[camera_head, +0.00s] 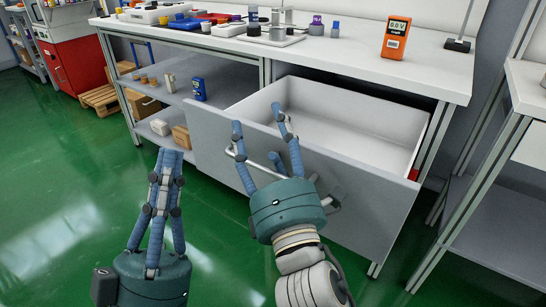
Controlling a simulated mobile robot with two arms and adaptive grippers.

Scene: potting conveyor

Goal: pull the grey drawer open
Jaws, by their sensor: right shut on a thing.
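The grey drawer (372,212) under the white-topped bench is pulled well out, and its pale inside is empty where I can see it. Its bar handle (262,163) runs across the front panel. My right gripper (258,122) is at the front with its blue fingers around the handle, shut on it. Its palm hides part of the handle and panel. My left gripper (166,160) is left of the drawer, apart from it, above the green floor. Its fingers are together and hold nothing visible.
The bench top (350,58) carries an orange meter (396,37) and several small containers. A lower shelf (165,88) left of the drawer holds boxes and a blue item (199,89). Another table (528,88) stands close at right. Green floor (60,190) is free at left.

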